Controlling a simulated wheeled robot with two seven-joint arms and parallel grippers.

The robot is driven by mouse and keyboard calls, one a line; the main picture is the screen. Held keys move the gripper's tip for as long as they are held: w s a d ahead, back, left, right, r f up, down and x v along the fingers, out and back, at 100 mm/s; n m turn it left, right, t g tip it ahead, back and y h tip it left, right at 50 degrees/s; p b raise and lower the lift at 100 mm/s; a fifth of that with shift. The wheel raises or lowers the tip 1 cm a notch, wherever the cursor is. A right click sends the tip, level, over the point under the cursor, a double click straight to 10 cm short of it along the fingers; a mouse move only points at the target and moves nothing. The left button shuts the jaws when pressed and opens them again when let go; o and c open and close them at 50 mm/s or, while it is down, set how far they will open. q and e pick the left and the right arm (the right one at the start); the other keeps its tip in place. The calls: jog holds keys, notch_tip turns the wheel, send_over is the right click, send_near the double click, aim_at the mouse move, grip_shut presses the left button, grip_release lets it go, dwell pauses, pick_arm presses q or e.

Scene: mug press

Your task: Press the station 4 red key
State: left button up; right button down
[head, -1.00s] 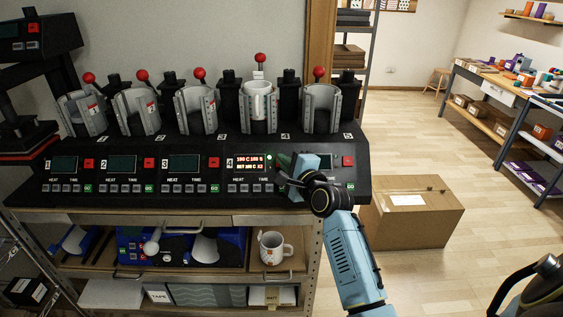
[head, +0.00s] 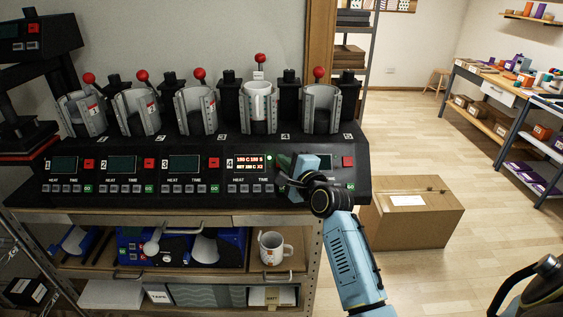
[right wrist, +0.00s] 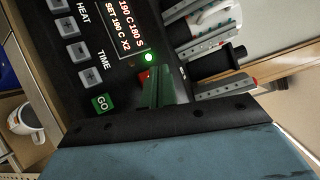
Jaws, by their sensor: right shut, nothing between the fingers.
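The station 4 panel has a lit display (head: 249,163) with red and white text and a green lamp (head: 269,157) beside it. Its red key (right wrist: 145,77) shows in the right wrist view, just past the green fingertips and partly covered by them. In the head view my gripper hides this key. My right gripper (head: 284,162) is shut and empty, with its green fingertips (right wrist: 158,87) at the key. I cannot tell whether they touch it. A white mug (head: 262,103) sits in the station 4 press.
Other stations have dark displays and red keys, such as station 3's key (head: 213,162) and a key right of my gripper (head: 348,161). Levers with red knobs (head: 260,58) rise above the presses. A cardboard box (head: 412,215) stands on the floor at right. A mug (head: 271,248) is on the shelf below.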

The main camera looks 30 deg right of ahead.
jog(key=shift+w+f, duration=0.1)
jog(key=shift+f, duration=0.05)
dwell(0.5)
jog(key=shift+w+d+f, duration=0.2)
jog(key=shift+w+d+f+b, duration=0.15)
jog(key=shift+w+f+b, duration=0.15)
jog(key=shift+b, duration=0.05)
dwell(0.9)
jog(key=shift+s+a+r+p, duration=0.35)
jog(key=shift+s+r+p, duration=0.3)
jog(key=shift+p, duration=0.55)
jog(key=shift+s+a+r+p, duration=0.4)
jog(key=shift+s+r+p, duration=0.25)
jog(key=shift+p, duration=0.35)
jog(key=shift+s+a+r+p, duration=0.35)
jog(key=shift+s+r+p, duration=0.3)
jog(key=shift+p, duration=0.3)
jog(key=shift+s+a+r+p, duration=0.45)
jog(key=shift+r+p, duration=0.25)
jog(key=shift+p, duration=0.3)
jog(key=shift+d, duration=0.1)
